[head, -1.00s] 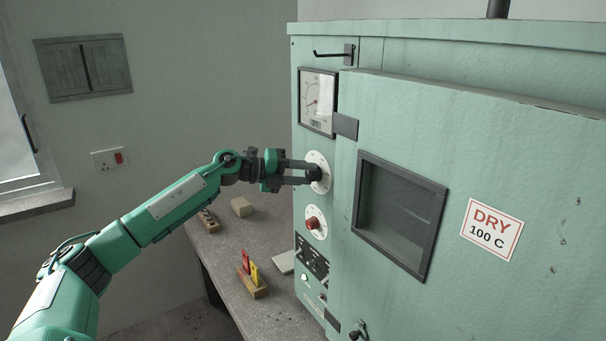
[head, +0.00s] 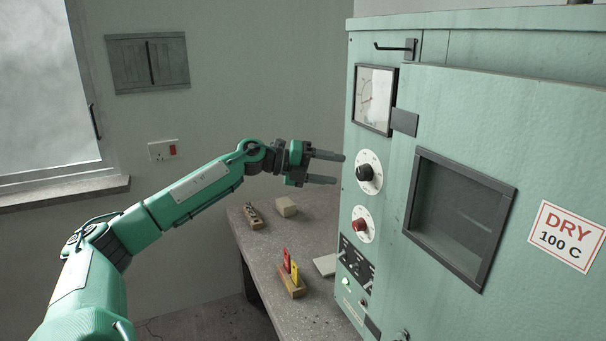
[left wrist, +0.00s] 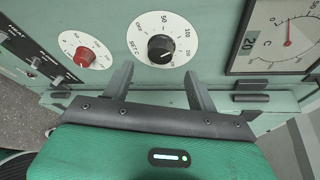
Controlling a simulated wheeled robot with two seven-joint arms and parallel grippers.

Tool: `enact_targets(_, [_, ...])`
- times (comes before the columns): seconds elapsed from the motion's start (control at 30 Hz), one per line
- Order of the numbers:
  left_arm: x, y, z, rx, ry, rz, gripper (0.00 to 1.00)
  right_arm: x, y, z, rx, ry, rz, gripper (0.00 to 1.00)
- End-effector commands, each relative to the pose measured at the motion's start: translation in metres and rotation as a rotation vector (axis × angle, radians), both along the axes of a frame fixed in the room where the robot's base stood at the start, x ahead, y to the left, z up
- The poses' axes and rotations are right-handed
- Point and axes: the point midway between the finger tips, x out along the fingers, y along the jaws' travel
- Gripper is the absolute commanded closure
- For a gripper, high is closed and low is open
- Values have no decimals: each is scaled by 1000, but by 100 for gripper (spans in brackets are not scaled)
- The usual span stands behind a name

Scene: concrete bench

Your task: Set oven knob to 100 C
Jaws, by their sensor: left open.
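The oven (head: 385,215) is a pale green cabinet on the right in the head view. Its black knob (head: 369,172) sits on a round white dial (head: 363,158). In the left wrist view the black knob (left wrist: 160,48) is beyond my fingers, on a dial marked "SET C" with 50 and 100 readable; its exact setting is too small to tell. My left gripper (head: 341,169) is open and empty, its fingers left of the knob and apart from it. The gripper also shows in the left wrist view (left wrist: 158,82). My right gripper is out of view.
A red knob (head: 360,225) is below the black one, a temperature gauge (head: 374,98) above. The oven door has a dark window (head: 455,215) and a "DRY 100 C" sign (head: 566,236). Red and yellow tags in a wooden block (head: 292,287) stand on the bench (head: 262,262).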

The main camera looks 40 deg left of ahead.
Motion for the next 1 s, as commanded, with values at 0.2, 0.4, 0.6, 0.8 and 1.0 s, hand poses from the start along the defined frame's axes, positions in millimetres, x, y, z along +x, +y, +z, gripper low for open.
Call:
enact_targets(0.2, [-28,28,0,3,5,3,42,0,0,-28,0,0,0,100])
enact_targets(0.4, [-45,44,6,1,5,2,42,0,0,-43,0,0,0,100])
enact_targets(0.6, [-53,50,11,1,3,0,42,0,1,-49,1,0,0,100])
enact_targets(0.8, [-54,51,14,-1,1,-1,42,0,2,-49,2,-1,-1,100])
enact_targets(1.0, [-54,51,13,-1,1,-1,42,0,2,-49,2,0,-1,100])
